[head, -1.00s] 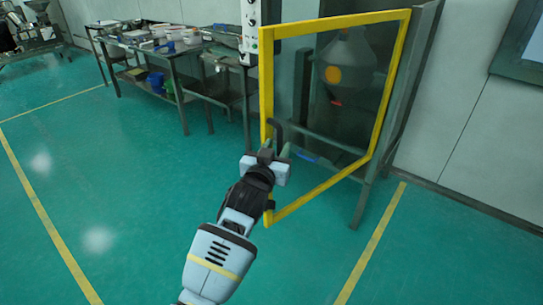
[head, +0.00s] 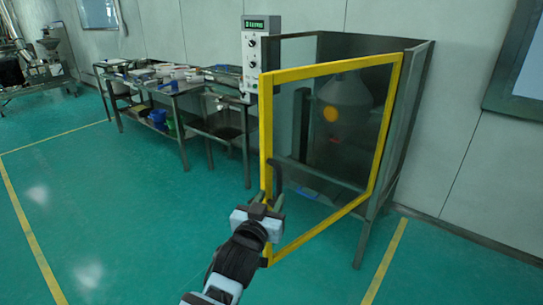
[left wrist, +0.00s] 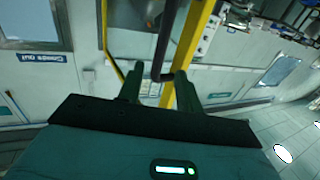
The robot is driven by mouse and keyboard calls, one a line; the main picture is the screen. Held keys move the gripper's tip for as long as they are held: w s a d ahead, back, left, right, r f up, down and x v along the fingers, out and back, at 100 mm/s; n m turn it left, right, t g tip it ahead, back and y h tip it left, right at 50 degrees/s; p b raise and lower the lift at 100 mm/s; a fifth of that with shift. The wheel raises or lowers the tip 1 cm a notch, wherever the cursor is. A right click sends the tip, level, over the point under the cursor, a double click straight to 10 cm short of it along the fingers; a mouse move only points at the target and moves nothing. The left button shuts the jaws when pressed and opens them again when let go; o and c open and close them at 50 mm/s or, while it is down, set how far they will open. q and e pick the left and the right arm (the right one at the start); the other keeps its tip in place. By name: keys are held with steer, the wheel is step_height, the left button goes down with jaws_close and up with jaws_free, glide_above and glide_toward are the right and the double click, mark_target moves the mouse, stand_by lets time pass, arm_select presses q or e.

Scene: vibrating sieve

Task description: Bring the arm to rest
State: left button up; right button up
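The yellow-framed door (head: 267,135) stands at the front of the sieve enclosure (head: 408,125) and looks ajar, its left edge swung away from the frame. A dark handle (head: 279,178) sits on its left edge. Behind the clear pane is a grey hopper-shaped vessel (head: 345,95) with an orange round mark. My left gripper (head: 272,198) is at the handle, low on the door's left edge. In the left wrist view its two fingers (left wrist: 158,88) are apart, with the dark handle (left wrist: 161,60) just ahead between them; contact is unclear. My right gripper is not in view.
A control box (head: 262,58) with a green display stands at the enclosure's left corner. A metal table (head: 175,88) with trays and containers is at the back left. The green floor (head: 120,215) left of the door is clear, marked with yellow lines.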

arm_select(q)
steer(key=s+a+f+n+g+y, duration=0.1)
steer(key=s+a+f, duration=0.3)
steer(key=s+f, duration=0.25)
steer(key=s+a+f+g+y+p, duration=0.1)
steer(key=s+a+f+g, duration=0.15)
steer(key=s+f, duration=0.45)
steer(key=s+a+f+n+g, duration=0.1)
steer(key=s+a+f, duration=0.35)
steer(key=f, duration=0.45)
steer(key=s+a+f+g, duration=0.2)
steer(key=s+a+f, duration=0.2)
steer(key=s, duration=0.9)
steer(key=s+a+f+g+y+p, duration=0.1)
steer(key=s+a+f, duration=0.3)
steer(key=s, duration=1)
steer(key=shift+a+f+g+y, duration=0.2)
steer(key=shift+g+y, duration=0.1)
steer(key=shift+g, duration=0.15)
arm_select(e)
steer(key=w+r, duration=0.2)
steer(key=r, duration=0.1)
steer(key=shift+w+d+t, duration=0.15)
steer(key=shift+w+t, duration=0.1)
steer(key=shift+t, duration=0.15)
arm_select(q)
steer(key=shift+o, duration=0.2)
